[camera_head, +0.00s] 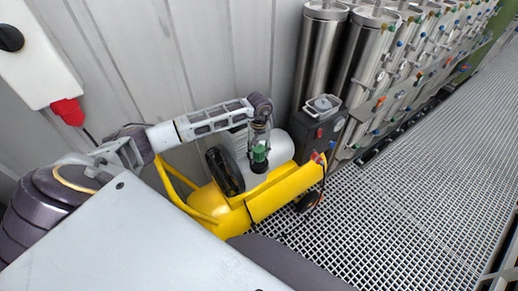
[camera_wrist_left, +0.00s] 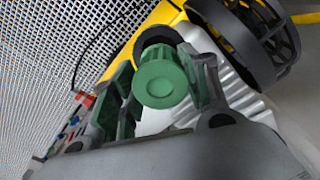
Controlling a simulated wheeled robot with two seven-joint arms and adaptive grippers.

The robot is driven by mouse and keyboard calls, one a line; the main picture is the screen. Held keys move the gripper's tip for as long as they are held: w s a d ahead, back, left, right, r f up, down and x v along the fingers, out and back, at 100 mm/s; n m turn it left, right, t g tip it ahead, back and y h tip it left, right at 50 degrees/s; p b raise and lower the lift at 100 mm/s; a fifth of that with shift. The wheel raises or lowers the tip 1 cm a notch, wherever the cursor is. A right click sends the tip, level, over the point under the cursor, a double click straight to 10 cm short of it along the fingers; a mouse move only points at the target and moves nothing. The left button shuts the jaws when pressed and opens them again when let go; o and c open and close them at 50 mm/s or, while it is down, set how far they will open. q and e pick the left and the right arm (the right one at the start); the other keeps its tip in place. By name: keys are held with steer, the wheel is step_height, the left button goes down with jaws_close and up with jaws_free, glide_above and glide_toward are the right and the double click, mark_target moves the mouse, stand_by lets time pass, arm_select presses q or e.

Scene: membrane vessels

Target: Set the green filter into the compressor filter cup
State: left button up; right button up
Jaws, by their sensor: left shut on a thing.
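The green filter (camera_head: 259,151) is held upright in my left gripper (camera_head: 259,146), over the yellow compressor (camera_head: 285,191). In the left wrist view the ribbed green filter (camera_wrist_left: 160,80) sits between the two green-padded fingers of my left gripper (camera_wrist_left: 163,92), which are shut on it. The black filter cup (camera_head: 259,167) is directly below the filter in the head view. In the left wrist view the black cup (camera_wrist_left: 157,36) shows behind the filter and is partly hidden by it. I cannot tell whether the filter's lower end is inside the cup or just above it. My right gripper is not in view.
A black fan guard (camera_head: 225,170) stands close left of the cup. A dark control box (camera_head: 318,132) is on the right. Tall steel vessels (camera_head: 320,55) line the back. A red plug (camera_head: 69,111) hangs on the left wall. The grating floor (camera_head: 410,205) at right is clear.

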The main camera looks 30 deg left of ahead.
mark_target(259, 158)
arm_select(q)
steer(key=shift+f+b, duration=0.3)
steer(key=shift+f, duration=0.55)
steer(key=shift+f+b, duration=1.75)
steer(key=shift+f, duration=0.1)
steer(key=o, duration=1.1)
steer(key=shift+r, duration=5.95)
